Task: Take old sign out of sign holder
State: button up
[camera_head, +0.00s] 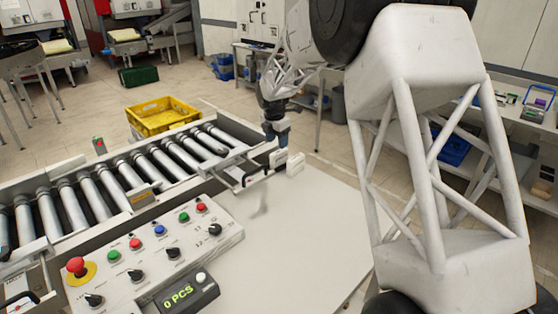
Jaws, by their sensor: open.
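My gripper (287,162) hangs over the near right end of the roller conveyor, above the pale table top. Its two pale finger pads are apart, and I see nothing held between them. A small yellow plate (142,197) sits on the conveyor's front rail; I cannot tell whether it is the old sign in its holder. It is well to the left of my gripper. A black handle (256,173) is at the conveyor's right end, just left of and below my gripper. No sign is clearly recognisable.
The roller conveyor (110,187) runs across the left, with a yellow crate (162,115) behind it. A control panel (150,248) with buttons and a counter box (185,298) stand in front. Shelves stand at right.

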aim_at(279, 151)
jog(key=shift+w+d+f, duration=0.15)
jog(key=shift+f, duration=1.15)
jog(key=shift+w+d+f, duration=0.15)
jog(key=shift+f, duration=1.15)
jog(key=shift+w+d+f, duration=0.15)
jog(key=shift+f, duration=1.1)
jog(key=shift+c, duration=0.3)
grip_shut()
